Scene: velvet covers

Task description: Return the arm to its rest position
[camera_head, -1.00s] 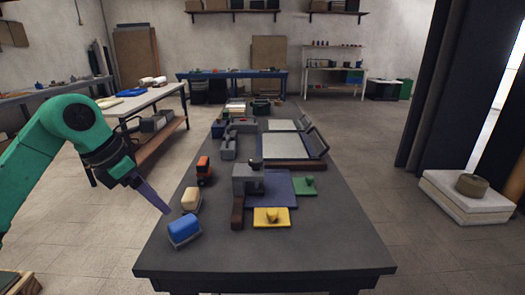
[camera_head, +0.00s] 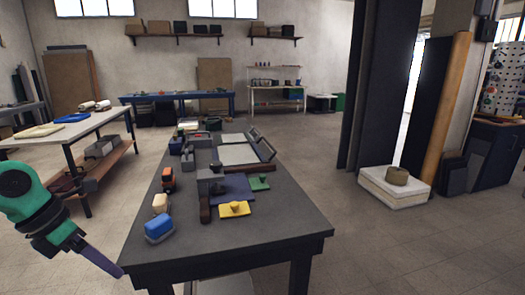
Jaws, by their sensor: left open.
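My left arm comes in at the lower left of the head view, green with dark joints. Its gripper (camera_head: 104,264) hangs beside the near left corner of the dark worktable (camera_head: 262,238), apart from it, and holds nothing that I can see. One purple finger shows, pointing down and right. A blue velvet-covered block (camera_head: 158,226) on a grey base sits near that corner. A cream block (camera_head: 160,203) and an orange piece (camera_head: 168,179) stand behind it. A yellow piece (camera_head: 234,209) and a green piece (camera_head: 259,184) lie to the right. My right gripper is not in view.
A side table (camera_head: 70,133) with rolls and folded cloth stands at the left.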

